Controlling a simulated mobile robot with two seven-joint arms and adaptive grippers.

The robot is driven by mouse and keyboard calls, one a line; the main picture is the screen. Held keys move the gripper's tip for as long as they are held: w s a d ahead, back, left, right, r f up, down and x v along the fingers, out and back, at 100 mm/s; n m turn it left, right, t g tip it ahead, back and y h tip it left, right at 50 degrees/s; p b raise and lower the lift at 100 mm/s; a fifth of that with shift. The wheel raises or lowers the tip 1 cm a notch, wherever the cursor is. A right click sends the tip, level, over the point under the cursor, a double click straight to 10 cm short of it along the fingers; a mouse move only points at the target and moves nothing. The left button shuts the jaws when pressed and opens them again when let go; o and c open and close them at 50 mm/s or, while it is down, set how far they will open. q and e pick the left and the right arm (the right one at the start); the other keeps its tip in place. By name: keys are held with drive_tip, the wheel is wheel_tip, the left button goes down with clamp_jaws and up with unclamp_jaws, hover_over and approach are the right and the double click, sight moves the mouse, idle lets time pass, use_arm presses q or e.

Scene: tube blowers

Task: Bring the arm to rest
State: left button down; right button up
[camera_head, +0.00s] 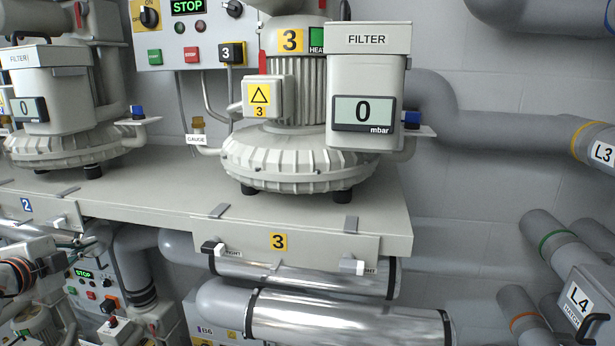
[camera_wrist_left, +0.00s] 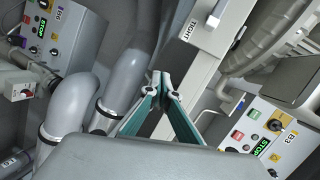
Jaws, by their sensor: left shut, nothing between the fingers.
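My left gripper (camera_wrist_left: 160,77) shows in the left wrist view, its teal fingers together at the tips with nothing between them. My right gripper is in neither view.
Blower 3 (camera_head: 270,158) stands on a grey shelf (camera_head: 130,200), with a filter box (camera_head: 368,75) reading 0 mbar. Silver pipes (camera_head: 345,317) run below the shelf. Grey pipes (camera_wrist_left: 125,78) and control box B6 (camera_wrist_left: 62,35) are left of the gripper in the wrist view; box B3 (camera_wrist_left: 255,140) is right.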

use_arm(q)
drive_tip(key=s+d+f+n+g, duration=0.1)
drive_tip(key=s+d+f, duration=0.15)
drive_tip(key=f, duration=0.45)
drive_tip(key=s+d+f+n+g, duration=0.1)
drive_tip(key=s+f, duration=0.3)
drive_tip(key=f, duration=0.2)
drive_tip(key=s+d+f+n+g+y, duration=0.25)
drive_tip(key=s+d+f, duration=0.35)
drive_tip(key=s+f, duration=0.3)
drive_tip(key=s+d+f+n+g+y, duration=0.1)
drive_tip(key=s+d+f+n+g, duration=0.2)
drive_tip(key=s+d+f, duration=0.55)
drive_tip(key=d+f+n+t+h, duration=0.2)
drive_tip(key=d+f+t+h, duration=0.1)
drive_tip(key=d+f+h, duration=0.5)
drive_tip(key=d+f, duration=0.3)
drive_tip(key=d, duration=0.3)
drive_tip(key=shift+s+f+t, duration=0.35)
